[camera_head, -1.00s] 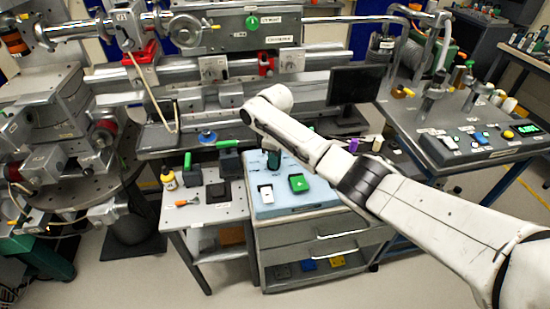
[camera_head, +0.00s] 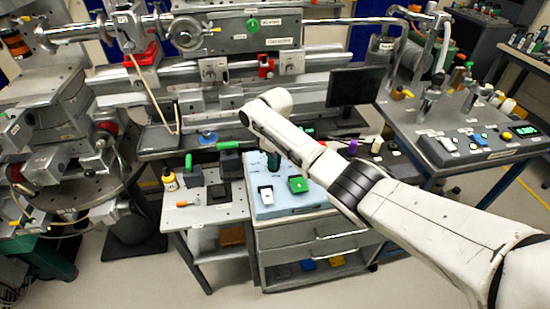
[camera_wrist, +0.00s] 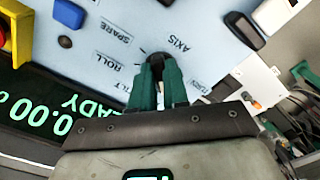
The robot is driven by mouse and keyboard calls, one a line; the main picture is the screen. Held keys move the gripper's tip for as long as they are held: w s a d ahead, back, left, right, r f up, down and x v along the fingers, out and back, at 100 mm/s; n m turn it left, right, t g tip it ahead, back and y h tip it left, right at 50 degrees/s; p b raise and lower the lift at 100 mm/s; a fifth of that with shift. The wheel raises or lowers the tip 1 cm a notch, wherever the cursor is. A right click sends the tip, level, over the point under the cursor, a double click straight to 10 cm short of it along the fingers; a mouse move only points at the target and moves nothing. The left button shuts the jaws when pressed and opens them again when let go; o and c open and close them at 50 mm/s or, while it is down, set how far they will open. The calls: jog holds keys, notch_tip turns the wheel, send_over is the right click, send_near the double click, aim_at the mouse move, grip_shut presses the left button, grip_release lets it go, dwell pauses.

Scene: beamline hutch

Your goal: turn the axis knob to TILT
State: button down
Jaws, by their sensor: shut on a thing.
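The axis knob (camera_wrist: 157,58) is a small dark knob on a pale blue panel (camera_wrist: 120,22) in the wrist view. Printed words around it include AXIS, SPARE and ROLL, with a partly covered word near my left finger. My gripper (camera_wrist: 160,73) has two dark green fingers closed around the knob, one on each side. The fingers hide most of it, so I cannot tell which mark it points to. In the head view a dark green part of my gripper (camera_head: 273,164) shows under my arm, at the back of a light blue top; the knob is hidden there.
In the wrist view, a green-lettered display (camera_wrist: 45,122), a blue button (camera_wrist: 69,14) and a black raised part (camera_wrist: 244,30) lie near the knob. In the head view a green block (camera_head: 298,185) and a white item (camera_head: 265,194) sit in front of my gripper.

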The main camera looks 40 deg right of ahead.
jog(key=m, duration=0.3)
jog(key=m+p, duration=0.1)
jog(key=m, duration=0.2)
jog(key=shift+a+m, duration=0.2)
jog(key=shift+m, duration=0.1)
jog(key=m, duration=0.6)
jog(key=shift+w, duration=0.15)
jog(key=shift+r+m, duration=0.1)
jog(key=shift+m, duration=0.2)
jog(key=c, duration=1.1)
grip_release()
notch_tip(320, 180, up, 11)
jog(key=shift+f, duration=0.15)
